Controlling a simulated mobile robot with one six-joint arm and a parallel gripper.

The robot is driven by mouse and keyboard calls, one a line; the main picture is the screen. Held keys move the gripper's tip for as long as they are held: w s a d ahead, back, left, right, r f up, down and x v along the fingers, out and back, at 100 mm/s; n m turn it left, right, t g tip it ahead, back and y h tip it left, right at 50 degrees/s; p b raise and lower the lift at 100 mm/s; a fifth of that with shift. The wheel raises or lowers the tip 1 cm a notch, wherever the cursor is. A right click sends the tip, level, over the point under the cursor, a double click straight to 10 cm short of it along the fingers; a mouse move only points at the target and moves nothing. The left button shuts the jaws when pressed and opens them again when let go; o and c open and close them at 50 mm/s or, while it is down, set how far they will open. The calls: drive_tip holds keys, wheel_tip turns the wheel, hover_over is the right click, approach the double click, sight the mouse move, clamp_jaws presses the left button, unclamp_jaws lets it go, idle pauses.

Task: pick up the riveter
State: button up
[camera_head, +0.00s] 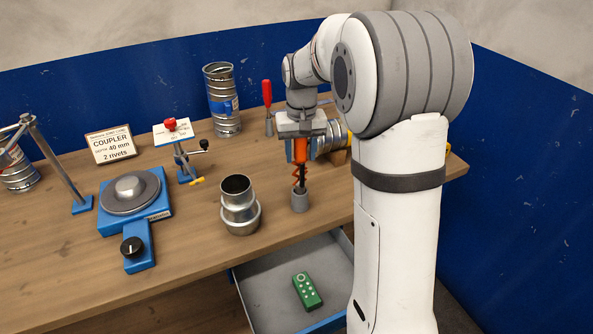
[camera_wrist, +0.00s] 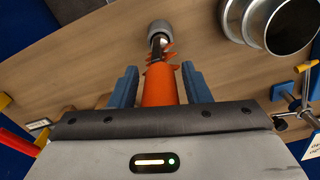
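The riveter, an orange tool with a dark metal nose (camera_head: 300,152), stands upright, nose down, in a small grey round holder (camera_head: 299,201) on the bench. My gripper reaches down over it from above. In the wrist view the orange body (camera_wrist: 160,88) lies between the two blue fingers of my gripper (camera_wrist: 159,70). A narrow gap shows on each side of the body, so the fingers are open around it and not pressed on it. The holder (camera_wrist: 160,32) shows beyond the nose. The riveter's upper end is hidden by my gripper.
A metal duct coupler (camera_head: 240,207) stands left of the holder. Silver duct pieces (camera_head: 328,139) and a red-handled tool (camera_head: 267,100) are close behind my gripper. An open drawer (camera_head: 265,290) with a green remote (camera_head: 307,290) lies below the bench front. A blue turntable device (camera_head: 133,215) is farther left.

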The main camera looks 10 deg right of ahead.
drive_tip(key=c, duration=0.7)
drive_tip(key=shift+c, duration=0.8)
drive_tip(key=shift+r, duration=0.15)
